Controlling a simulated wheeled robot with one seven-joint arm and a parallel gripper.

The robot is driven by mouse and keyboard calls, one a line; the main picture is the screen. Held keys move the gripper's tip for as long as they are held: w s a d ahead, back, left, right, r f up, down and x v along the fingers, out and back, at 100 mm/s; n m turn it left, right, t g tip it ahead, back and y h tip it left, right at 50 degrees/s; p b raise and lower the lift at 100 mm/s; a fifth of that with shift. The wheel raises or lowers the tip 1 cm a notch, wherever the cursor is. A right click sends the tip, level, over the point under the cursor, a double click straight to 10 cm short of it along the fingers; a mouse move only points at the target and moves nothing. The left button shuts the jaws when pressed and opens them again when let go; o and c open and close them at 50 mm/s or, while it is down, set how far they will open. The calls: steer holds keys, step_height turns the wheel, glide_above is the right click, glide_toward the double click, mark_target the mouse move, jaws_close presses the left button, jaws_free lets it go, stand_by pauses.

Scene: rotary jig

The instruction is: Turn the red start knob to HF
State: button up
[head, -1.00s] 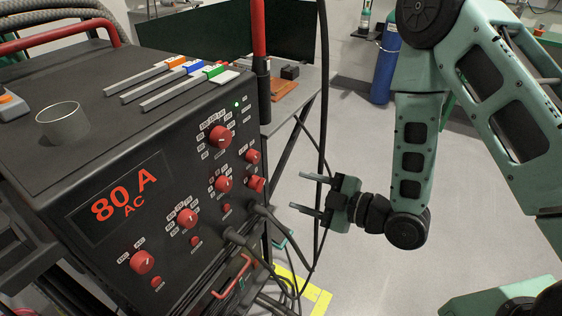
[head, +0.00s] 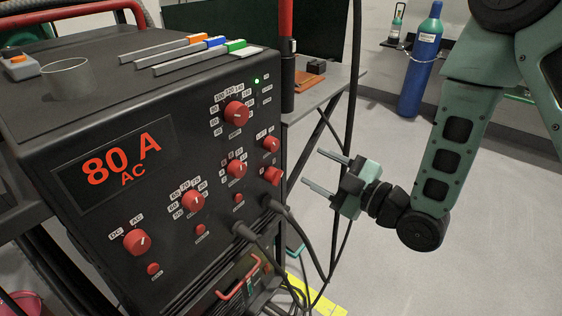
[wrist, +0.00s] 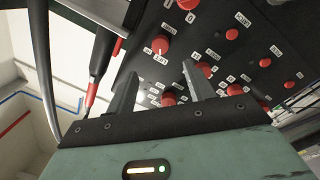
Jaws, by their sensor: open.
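The red knob (head: 271,144) at the upper right of the black machine's panel has a small label beside it that seems to read LIFT; I take it for the start knob.
A red knob (head: 272,176) sits just below, and a larger one (head: 236,113) to the upper left. Cable plugs (head: 275,206) stick out lower down. A black hanging cable (head: 352,100) passes near my gripper.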

mark_target(275, 147)
steer(key=b, duration=0.3)
steer(key=w+a+b, duration=0.1)
steer(key=b, duration=0.2)
steer(key=shift+w+a+f, duration=0.15)
steer(key=shift+a+f, duration=0.05)
steer(key=shift+f, duration=0.05)
steer(key=b, duration=0.2)
steer(key=shift+a+b, duration=0.15)
steer(key=shift+b, duration=0.15)
steer(key=x, duration=0.8)
steer(key=shift+w+a+r, duration=0.25)
steer(key=shift+w+r, duration=0.05)
steer(key=shift+w, duration=0.05)
steer(key=shift+c, duration=0.3)
steer(key=c, duration=0.9)
